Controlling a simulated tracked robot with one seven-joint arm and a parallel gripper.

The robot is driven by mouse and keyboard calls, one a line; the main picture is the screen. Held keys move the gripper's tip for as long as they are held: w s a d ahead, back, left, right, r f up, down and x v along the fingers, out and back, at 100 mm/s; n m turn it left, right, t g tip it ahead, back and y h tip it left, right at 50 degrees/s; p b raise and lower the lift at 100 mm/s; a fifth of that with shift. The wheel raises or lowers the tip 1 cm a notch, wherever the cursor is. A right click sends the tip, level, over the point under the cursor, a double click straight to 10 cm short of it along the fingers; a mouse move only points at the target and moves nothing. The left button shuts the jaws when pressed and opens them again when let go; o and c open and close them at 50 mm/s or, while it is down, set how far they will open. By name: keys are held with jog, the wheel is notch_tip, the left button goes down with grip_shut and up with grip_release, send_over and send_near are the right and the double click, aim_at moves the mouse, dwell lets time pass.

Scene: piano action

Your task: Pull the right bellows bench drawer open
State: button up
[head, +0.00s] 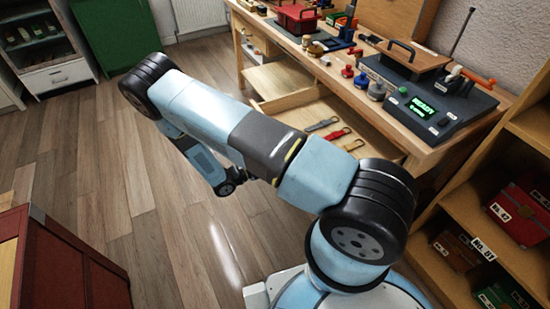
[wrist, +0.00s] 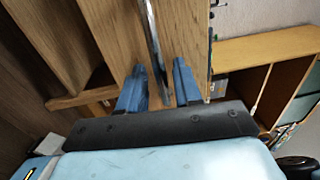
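The wooden bench (head: 437,150) stands at the right in the head view. Below its top, an open drawer-like space (head: 290,112) shows several coloured hand tools (head: 333,134); my arm covers part of it, and I cannot tell which drawer it is. In the wrist view, a metal bar handle (wrist: 152,45) runs along a wooden front (wrist: 185,35). My gripper (wrist: 160,88) is open, with one blue finger on each side of the bar's near end. A gap shows on the right side; contact on the left is unclear.
The bench top carries a device with a green READY screen (head: 422,108), a red toolbox (head: 297,18) and small parts. An open shelf with labelled boxes (head: 520,210) stands at the right. A red-brown cabinet (head: 65,265) is at lower left. The plank floor (head: 150,215) between is clear.

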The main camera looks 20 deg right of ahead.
jog(key=v, duration=1.3)
jog(key=shift+a+f, duration=0.15)
jog(key=shift+a, duration=0.25)
jog(key=d+r+m+g+y, duration=0.25)
jog(key=r+m, duration=0.45)
jog(key=r, duration=0.4)
jog(key=d+r+m+g+y, duration=0.2)
jog(key=d+r+m+y, duration=0.3)
jog(key=r, duration=0.6)
jog(key=d+r+m+g+y, duration=0.1)
jog(key=r+m+g+y, duration=0.2)
jog(key=r+m, duration=0.65)
jog(key=s+d+r+m+t+y, duration=0.4)
jog(key=s+r+m, duration=0.4)
jog(key=r, duration=0.3)
jog(key=s+d+r+m+t+y, duration=0.4)
jog(key=s+r+m, duration=0.4)
jog(key=s+r, duration=0.3)
jog(key=shift+r+t, duration=0.2)
jog(key=shift+t, duration=0.55)
jog(key=shift+s+d+m, duration=0.1)
jog(key=shift+m, duration=0.15)
